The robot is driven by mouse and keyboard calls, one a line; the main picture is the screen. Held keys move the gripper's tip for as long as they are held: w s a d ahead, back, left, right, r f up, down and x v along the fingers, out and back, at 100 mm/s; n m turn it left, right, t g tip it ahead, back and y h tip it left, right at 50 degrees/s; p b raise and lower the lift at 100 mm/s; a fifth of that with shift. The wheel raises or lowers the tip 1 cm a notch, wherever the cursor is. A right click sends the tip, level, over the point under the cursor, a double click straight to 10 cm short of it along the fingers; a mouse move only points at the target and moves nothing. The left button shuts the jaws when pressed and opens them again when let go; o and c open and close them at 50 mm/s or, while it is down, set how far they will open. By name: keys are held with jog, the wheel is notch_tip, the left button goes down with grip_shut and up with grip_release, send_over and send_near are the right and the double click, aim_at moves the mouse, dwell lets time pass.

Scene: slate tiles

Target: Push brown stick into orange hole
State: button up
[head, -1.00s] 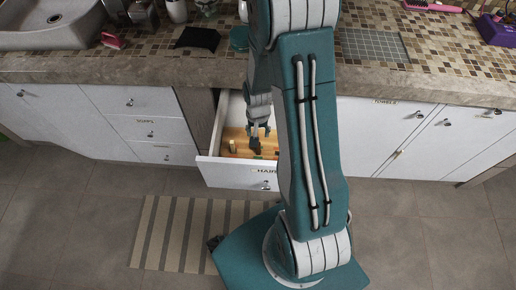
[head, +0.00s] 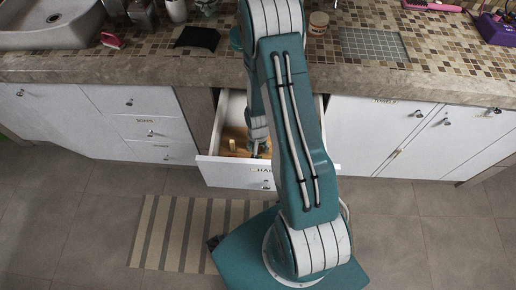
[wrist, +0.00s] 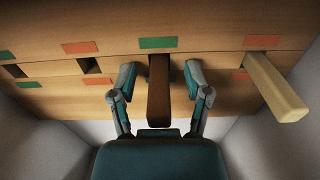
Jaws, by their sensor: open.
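In the wrist view a brown stick (wrist: 159,95) sticks out of the wooden board (wrist: 200,60), between green patches. My gripper (wrist: 160,92) is open, with one finger on each side of the stick; I cannot tell whether they touch it. To its left an empty dark hole (wrist: 90,66) lies between two orange patches (wrist: 80,47). A pale stick (wrist: 277,88) sticks out at the right, near other orange patches. In the head view the board (head: 238,134) lies in the open drawer, and my gripper (head: 260,151) is partly hidden behind my arm.
Another empty hole (wrist: 15,70) lies at the far left of the board, by green patches. The drawer's front (head: 235,174) and walls enclose the board closely. The stone counter edge (head: 130,70) overhangs behind the drawer. A striped mat (head: 190,230) lies on the floor.

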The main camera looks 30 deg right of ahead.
jog(key=shift+f, duration=0.1)
jog(key=c, duration=0.9)
jog(key=shift+o, duration=0.2)
